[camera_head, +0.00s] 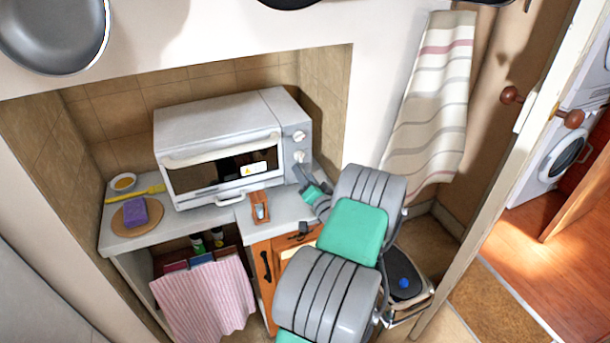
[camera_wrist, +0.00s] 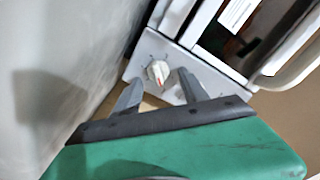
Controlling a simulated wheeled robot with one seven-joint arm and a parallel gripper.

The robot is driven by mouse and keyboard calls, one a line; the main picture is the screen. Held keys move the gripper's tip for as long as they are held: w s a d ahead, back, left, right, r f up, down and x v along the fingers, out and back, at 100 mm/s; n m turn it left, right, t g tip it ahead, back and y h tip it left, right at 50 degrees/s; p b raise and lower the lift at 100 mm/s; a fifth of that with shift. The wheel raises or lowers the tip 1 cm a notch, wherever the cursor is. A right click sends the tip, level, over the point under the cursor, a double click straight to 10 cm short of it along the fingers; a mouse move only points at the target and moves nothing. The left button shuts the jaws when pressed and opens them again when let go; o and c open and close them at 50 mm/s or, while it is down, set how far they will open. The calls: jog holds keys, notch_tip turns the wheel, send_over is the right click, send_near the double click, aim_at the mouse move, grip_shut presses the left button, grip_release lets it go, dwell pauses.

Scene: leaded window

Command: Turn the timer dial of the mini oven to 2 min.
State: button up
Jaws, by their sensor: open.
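The mini oven (camera_head: 220,140) is a white box with a dark glass door, standing on the counter in the niche. Its right front panel shows an upper dial (camera_head: 299,135) and a lower dial (camera_head: 299,156); my gripper (camera_head: 303,172) is just below the lower one and may hide more of the panel. In the wrist view, a pale dial (camera_wrist: 158,72) with a red mark lies ahead, between the fingertips of my open gripper (camera_wrist: 160,80). No contact is clear, and its scale is too small to read. I cannot tell which dial is the timer.
Left of the oven are a purple sponge (camera_head: 135,212) on a round board, a yellow-handled utensil (camera_head: 140,192) and a small bowl (camera_head: 123,182). A small brown holder (camera_head: 260,207) stands before the oven. The niche's right wall (camera_head: 327,105) is close beside the dials.

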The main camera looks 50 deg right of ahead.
jog(key=shift+c, duration=0.4)
grip_shut()
jog(key=shift+s+f+m+b, duration=0.1)
jog(key=shift+m+b, duration=0.35)
jog(key=shift+m, duration=0.25)
jog(key=shift+o, duration=0.4)
grip_release()
